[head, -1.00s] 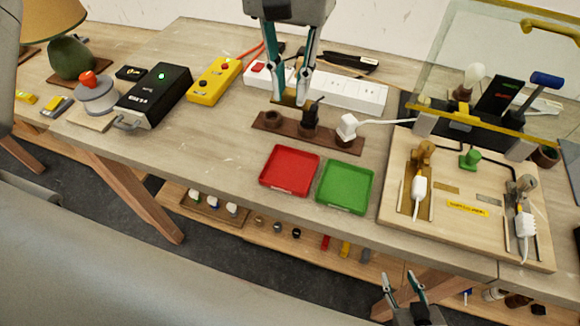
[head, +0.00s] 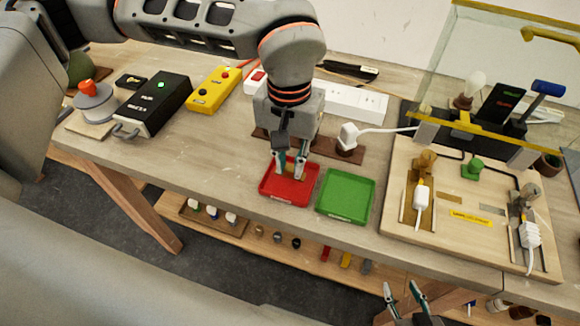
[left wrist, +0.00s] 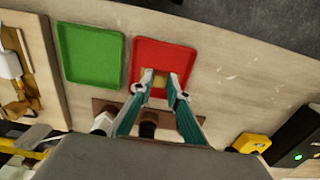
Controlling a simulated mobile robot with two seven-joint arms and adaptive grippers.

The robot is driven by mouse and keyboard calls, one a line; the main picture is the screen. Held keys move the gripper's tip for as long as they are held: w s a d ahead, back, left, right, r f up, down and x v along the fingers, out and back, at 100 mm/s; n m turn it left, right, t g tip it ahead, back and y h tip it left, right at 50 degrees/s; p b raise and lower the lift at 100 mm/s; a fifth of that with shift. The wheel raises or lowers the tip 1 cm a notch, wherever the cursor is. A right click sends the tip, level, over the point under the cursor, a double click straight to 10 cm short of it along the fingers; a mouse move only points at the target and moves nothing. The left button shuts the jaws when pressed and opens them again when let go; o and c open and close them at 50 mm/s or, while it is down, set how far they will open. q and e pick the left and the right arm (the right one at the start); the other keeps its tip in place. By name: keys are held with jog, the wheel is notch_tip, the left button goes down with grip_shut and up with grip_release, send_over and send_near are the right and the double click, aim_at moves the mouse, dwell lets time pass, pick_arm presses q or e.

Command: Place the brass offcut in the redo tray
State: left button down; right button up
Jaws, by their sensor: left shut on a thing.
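My left gripper (head: 289,172) reaches down over the red tray (head: 288,195) and is shut on the brass offcut. In the left wrist view the offcut (left wrist: 155,79) is a small tan-gold piece between the fingertips (left wrist: 155,90), over the red tray (left wrist: 165,53). I cannot tell whether it touches the tray floor. The red tray looks otherwise empty. The writing on its front rim is too small to read. My right gripper (head: 404,289) is at the bottom edge of the head view, open and empty, away from the trays.
An empty green tray (head: 346,190) sits just right of the red one. Behind the trays is a dark wooden holder (head: 345,152) with a white plug, partly hidden by my left arm. A wooden wiring board (head: 470,235) stands at the right. Bare table lies left of the trays.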

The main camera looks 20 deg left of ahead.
aim_at(290, 168)
pick_arm(q)
jog(key=shift+f, duration=1)
jog(key=shift+f, duration=0.15)
jog(key=c, duration=1.9)
grip_release()
notch_tip(290, 168, up, 12)
jog(key=shift+r, duration=0.2)
